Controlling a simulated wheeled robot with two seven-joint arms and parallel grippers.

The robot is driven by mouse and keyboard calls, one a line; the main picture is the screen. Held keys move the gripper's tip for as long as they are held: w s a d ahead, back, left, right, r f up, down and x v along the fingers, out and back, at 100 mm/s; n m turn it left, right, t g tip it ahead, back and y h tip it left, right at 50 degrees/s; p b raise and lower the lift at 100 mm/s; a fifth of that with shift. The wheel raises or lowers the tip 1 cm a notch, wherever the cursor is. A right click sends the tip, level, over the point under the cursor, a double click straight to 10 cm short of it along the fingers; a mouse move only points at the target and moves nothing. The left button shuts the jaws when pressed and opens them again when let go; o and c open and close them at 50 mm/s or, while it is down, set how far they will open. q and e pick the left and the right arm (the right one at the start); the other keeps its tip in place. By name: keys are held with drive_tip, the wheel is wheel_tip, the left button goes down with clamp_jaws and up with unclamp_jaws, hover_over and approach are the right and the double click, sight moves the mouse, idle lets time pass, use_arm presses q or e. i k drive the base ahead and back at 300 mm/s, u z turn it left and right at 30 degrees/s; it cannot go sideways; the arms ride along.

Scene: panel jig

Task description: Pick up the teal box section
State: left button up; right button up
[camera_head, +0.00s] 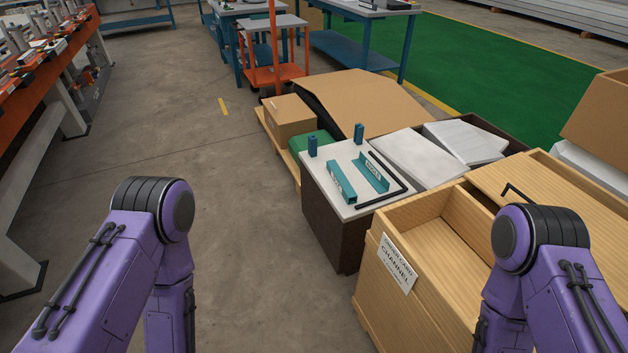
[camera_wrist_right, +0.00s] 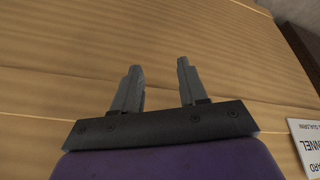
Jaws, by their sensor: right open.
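Two long teal pieces lie side by side on a light-topped dark stand in the head view. The left one (camera_head: 341,183) has a square-looking end and a pale label, and looks like the teal box section. The right one (camera_head: 371,172) looks like an open angle or channel, also labelled. My right gripper (camera_wrist_right: 158,64) is open and empty in the right wrist view, in front of a wooden crate's side. It is apart from the teal pieces. My left arm shows in the head view, but its gripper is out of the picture.
A black bent rod (camera_head: 384,198) lies right of the teal pieces. The open wooden crate (camera_head: 392,308), labelled "CHANNEL", is nearer. Cardboard boxes (camera_head: 290,115) lie behind. Floor left of the stand is clear.

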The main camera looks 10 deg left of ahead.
sight(349, 195)
drive_tip(key=u, duration=0.05)
drive_tip(key=k, duration=0.5)
drive_tip(key=u, duration=1.1)
drive_tip(key=i, duration=3.55)
drive_tip(key=z, duration=4.2)
